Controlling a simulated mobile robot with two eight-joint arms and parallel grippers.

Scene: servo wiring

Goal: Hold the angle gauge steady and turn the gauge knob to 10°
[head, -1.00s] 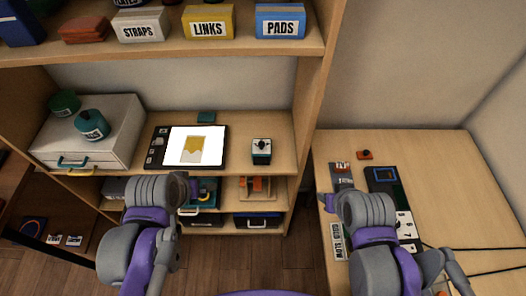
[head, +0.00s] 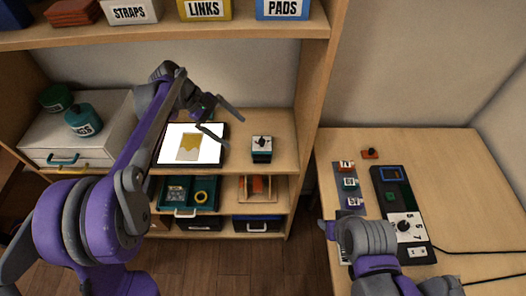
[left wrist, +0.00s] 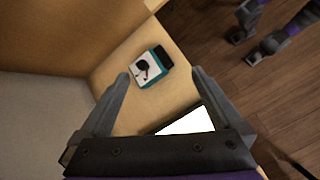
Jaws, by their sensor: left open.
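The angle gauge appears to be the small teal box (head: 262,156) with a white face and a black knob (head: 262,142). It stands upright on the middle shelf, right of the tablet. It also shows in the left wrist view as a teal and white box (left wrist: 150,68) with its black knob (left wrist: 143,66) facing the camera. My left gripper (head: 232,127) is open and empty, above and left of the gauge, over the tablet. In the left wrist view the gauge lies beyond the open fingertips (left wrist: 160,76), between them.
A tablet (head: 217,157) with a bright screen lies close left of the gauge. Teal jars (head: 84,121) stand on a white drawer box at left. The upper shelf with labelled boxes (head: 205,8) overhangs. A wooden side panel (head: 308,120) bounds the shelf on the right.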

